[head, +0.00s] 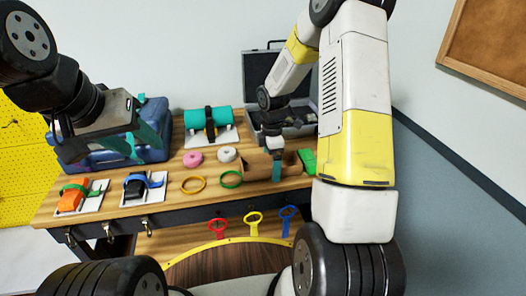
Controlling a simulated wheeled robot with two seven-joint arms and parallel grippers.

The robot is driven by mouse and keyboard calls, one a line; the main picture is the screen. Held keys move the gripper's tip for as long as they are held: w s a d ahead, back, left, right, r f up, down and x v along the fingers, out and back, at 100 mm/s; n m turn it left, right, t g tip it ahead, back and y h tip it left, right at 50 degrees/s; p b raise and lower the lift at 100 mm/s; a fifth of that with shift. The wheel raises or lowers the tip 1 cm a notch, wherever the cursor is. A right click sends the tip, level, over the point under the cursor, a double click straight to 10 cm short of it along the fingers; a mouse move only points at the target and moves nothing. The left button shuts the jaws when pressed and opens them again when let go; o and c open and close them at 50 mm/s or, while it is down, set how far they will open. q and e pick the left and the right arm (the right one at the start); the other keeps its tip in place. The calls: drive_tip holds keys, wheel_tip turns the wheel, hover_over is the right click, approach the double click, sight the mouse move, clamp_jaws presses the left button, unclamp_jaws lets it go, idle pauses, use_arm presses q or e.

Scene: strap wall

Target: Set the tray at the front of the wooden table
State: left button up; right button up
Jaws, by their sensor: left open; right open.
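The wooden table (160,206) stands ahead of me with many items on it. A brown, tray-like object (248,166) lies at the table's right part, partly hidden by my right gripper; I cannot tell for certain that it is the tray. My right gripper (277,170) is open and points down at this object; I cannot tell whether it touches. My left gripper (138,147) is open and empty, in front of the blue toolbox at the left. A round dark wooden surface with a yellow rim (225,264) shows at the bottom, partly cut off.
A blue toolbox (155,120) and an open grey case (257,75) stand at the back. Rings lie mid-table. Red, yellow and blue ring-ended pieces (254,222) lie lower in front.

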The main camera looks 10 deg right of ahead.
drive_tip(key=s+r+m+t, duration=0.1)
drive_tip(key=s+r+m, duration=0.15)
drive_tip(key=r, duration=0.75)
drive_tip(key=s+r+m+t, duration=0.1)
drive_tip(key=s+r+m, duration=0.15)
drive_tip(key=r, duration=0.75)
drive_tip(key=s+a+r+m+t+y, duration=0.1)
drive_tip(key=s+r+m, duration=0.3)
drive_tip(key=s, duration=0.5)
drive_tip(key=s+a+r+m+t+y, duration=0.1)
drive_tip(key=s+r+m+t, duration=0.2)
drive_tip(key=s+m, duration=0.5)
drive_tip(key=shift+s+a+r+m, duration=0.15)
drive_tip(key=shift+s+r+m, duration=0.25)
drive_tip(key=shift+r, duration=0.3)
